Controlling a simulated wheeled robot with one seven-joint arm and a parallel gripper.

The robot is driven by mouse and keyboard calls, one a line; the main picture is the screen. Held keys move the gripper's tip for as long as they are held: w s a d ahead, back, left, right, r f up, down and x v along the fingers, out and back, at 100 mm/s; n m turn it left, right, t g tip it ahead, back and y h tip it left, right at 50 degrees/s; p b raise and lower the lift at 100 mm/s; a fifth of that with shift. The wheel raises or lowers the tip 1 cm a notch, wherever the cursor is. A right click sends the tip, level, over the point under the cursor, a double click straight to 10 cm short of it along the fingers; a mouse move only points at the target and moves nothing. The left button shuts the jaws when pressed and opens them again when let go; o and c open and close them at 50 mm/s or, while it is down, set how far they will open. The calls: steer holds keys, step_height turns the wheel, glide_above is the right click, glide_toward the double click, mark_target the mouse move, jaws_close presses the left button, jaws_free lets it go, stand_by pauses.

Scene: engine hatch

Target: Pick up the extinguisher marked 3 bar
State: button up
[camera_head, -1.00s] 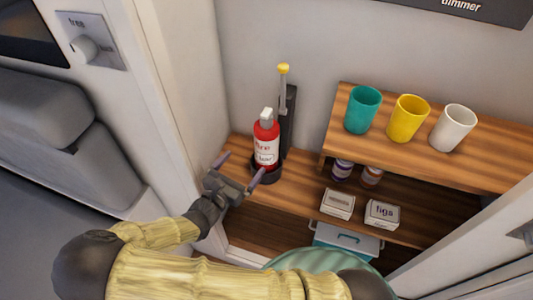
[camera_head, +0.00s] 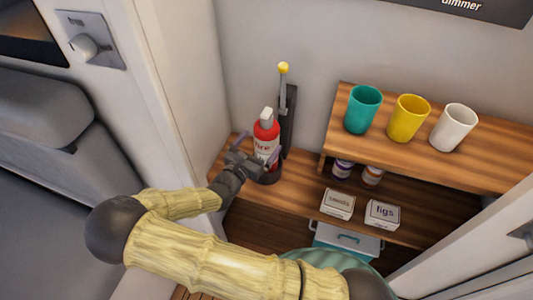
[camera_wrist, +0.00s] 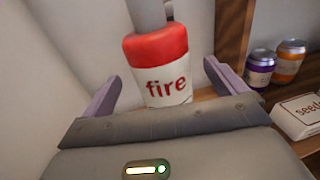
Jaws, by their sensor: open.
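My gripper (camera_head: 258,148) is open in front of the extinguisher. In the wrist view, my gripper's fingers (camera_wrist: 160,88) stand on either side of the body, with gaps showing on both sides.
A yellow-knobbed lever (camera_head: 284,85) stands just behind the extinguisher. Teal (camera_head: 363,110), yellow (camera_head: 408,119) and white (camera_head: 453,128) cups stand on the upper shelf. Cans (camera_head: 343,169) and boxes (camera_head: 382,214) sit to the right. A white wall edge (camera_head: 180,110) is close on the left.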

steer(key=x, duration=0.4)
steer(key=shift+w+d+f, duration=0.2)
steer(key=shift+w+f, duration=0.05)
steer(key=shift+f, duration=0.05)
steer(key=c, duration=2)
steer(key=shift+r, duration=0.15)
jaws_close()
steer(key=shift+r+p, duration=0.2)
steer(key=shift+p, duration=0.1)
